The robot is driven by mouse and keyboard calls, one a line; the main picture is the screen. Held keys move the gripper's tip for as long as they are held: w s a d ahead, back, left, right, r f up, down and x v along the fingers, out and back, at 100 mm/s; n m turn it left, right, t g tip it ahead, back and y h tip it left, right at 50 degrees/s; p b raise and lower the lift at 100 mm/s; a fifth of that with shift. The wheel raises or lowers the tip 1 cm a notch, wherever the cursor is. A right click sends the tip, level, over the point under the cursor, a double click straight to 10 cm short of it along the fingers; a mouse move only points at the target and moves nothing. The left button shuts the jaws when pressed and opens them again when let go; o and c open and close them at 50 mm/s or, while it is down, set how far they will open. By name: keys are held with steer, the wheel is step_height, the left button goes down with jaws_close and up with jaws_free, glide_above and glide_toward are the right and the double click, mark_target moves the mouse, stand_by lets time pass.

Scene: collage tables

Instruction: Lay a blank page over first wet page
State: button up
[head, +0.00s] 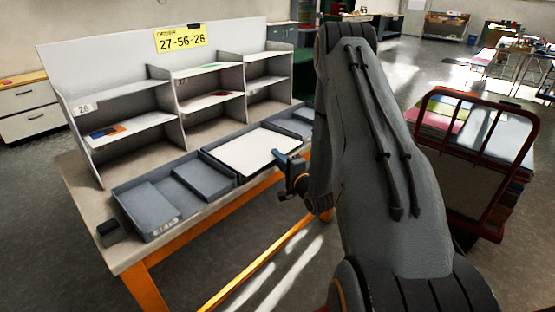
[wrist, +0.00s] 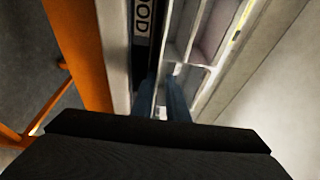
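A blank white page (head: 248,150) lies flat at the middle tray (head: 237,182) on the table's front row, with the tray's dark rim around it. My gripper (head: 280,158) is at the right front corner of this tray, close to the page's edge. In the wrist view its two blue fingers (wrist: 162,92) stand slightly apart, with a pale strip showing between them. Whether they touch the page is not clear. A page with blue and orange patches (head: 118,129) lies on the left middle shelf. A page with dark red marks (head: 208,99) lies on the centre middle shelf.
The grey shelf unit (head: 178,115) stands at the table's back under a yellow number sign (head: 181,39). A divided grey tray (head: 160,203) sits front left, beside a small black block (head: 110,232). A red-framed cart (head: 474,150) with coloured sheets stands at the right.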

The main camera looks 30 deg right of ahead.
steer(key=shift+f, duration=0.3)
steer(key=s+b, duration=0.1)
steer(key=s, duration=0.7)
steer(key=shift+d, duration=0.15)
